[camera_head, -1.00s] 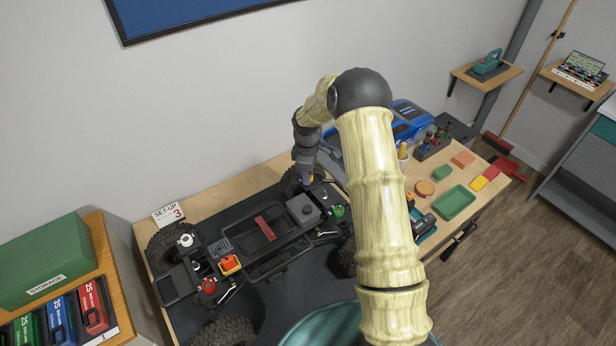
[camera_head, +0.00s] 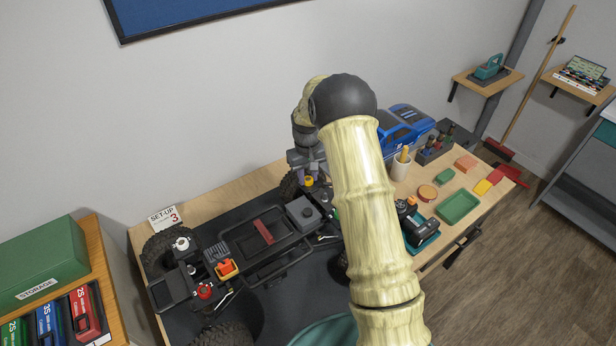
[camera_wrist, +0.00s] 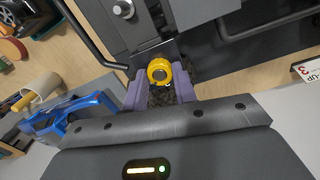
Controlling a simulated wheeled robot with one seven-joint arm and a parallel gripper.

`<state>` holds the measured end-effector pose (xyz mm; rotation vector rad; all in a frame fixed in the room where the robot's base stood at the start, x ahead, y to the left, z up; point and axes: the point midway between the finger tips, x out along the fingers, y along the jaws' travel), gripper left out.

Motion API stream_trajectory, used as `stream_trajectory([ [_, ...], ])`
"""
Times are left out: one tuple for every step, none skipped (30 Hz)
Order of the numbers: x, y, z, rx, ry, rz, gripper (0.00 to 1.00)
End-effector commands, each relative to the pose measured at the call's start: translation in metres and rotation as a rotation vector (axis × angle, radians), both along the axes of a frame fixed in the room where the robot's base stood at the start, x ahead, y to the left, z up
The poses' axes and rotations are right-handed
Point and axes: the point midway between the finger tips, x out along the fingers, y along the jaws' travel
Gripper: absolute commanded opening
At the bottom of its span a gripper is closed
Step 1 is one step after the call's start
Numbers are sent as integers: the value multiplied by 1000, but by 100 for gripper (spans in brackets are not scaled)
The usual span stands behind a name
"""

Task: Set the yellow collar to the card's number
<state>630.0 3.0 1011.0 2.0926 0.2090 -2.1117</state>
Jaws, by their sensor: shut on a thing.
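The yellow collar (camera_head: 309,181) sits at the far right corner of the black crawler chassis (camera_head: 262,238). My gripper (camera_head: 308,176) is down at it from above. In the wrist view, the collar (camera_wrist: 159,70) shows as a yellow ring between my two purple-grey fingers (camera_wrist: 160,88), which are shut on it. The collar's marks are too small to read in either view. The white card (camera_head: 165,217) reads "SET-UP 3" and stands behind the chassis on the left; its edge also shows in the wrist view (camera_wrist: 308,72).
A red collar (camera_head: 205,291) and a white-topped one (camera_head: 181,243) are on the chassis's left part. My arm hides part of the bench.

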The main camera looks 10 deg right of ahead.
Motion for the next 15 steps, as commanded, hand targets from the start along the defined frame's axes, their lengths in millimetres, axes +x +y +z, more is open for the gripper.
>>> stream_trajectory([
  [-1,0,-2,-1,3,-32,5],
  [-1,0,-2,-1,3,-53,5],
  [-1,0,-2,-2,4,-77,5],
  [-1,-1,-2,-2,3,-95,5],
  [-1,-1,-2,-2,4,-110,5],
  [-1,-1,-2,-1,4,-130,5],
  [-1,0,-2,-1,4,-142,5],
  [-1,0,-2,-1,5,-153,5],
  [-1,0,-2,-1,5,-167,5],
  [-1,0,-2,-1,4,-174,5],
  [-1,0,-2,-1,4,-181,5],
  [-1,-1,-2,-2,5,-189,5],
  [-1,-1,-2,-2,5,-193,5],
  [-1,-1,-2,-2,5,-197,5],
  [-1,-1,-2,-2,5,-201,5],
])
